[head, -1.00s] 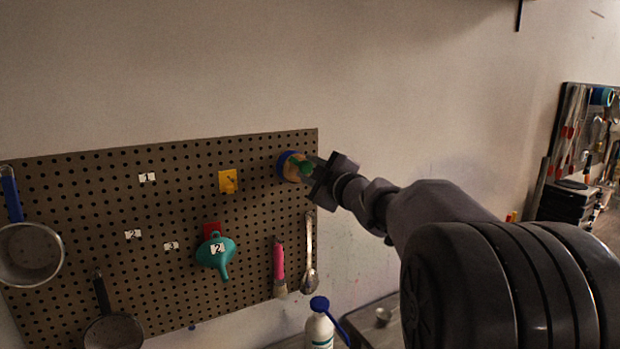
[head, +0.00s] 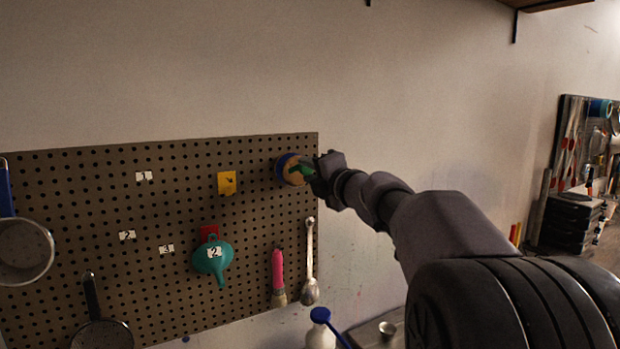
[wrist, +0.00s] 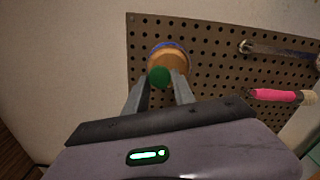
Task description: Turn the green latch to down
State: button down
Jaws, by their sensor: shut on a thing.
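The green latch (head: 304,170) sits at the top right of the pegboard, in front of a round tan and blue piece (head: 288,168). My gripper (head: 314,172) reaches it from the right in the head view and is shut on it. In the wrist view the latch's green end (wrist: 159,77) shows between the two fingers of my gripper (wrist: 160,88), with the round piece just behind. The fingers hide part of the latch, so its exact angle is hard to tell.
The pegboard (head: 150,190) holds a yellow plate (head: 227,183), a teal funnel (head: 213,257), a pink-handled brush (head: 278,270), a metal spoon (head: 309,262) and pans at the left. A white bottle (head: 321,335) stands below. The wall right of the board is bare.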

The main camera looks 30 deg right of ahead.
jog(key=shift+n+b, duration=0.45)
jog(key=shift+n, duration=0.65)
jog(key=c, duration=1.1)
grip_release()
jog(key=shift+o, duration=0.2)
jog(key=s, duration=1.7)
jog(key=shift+s+d, duration=0.2)
jog(key=shift+d, duration=0.15)
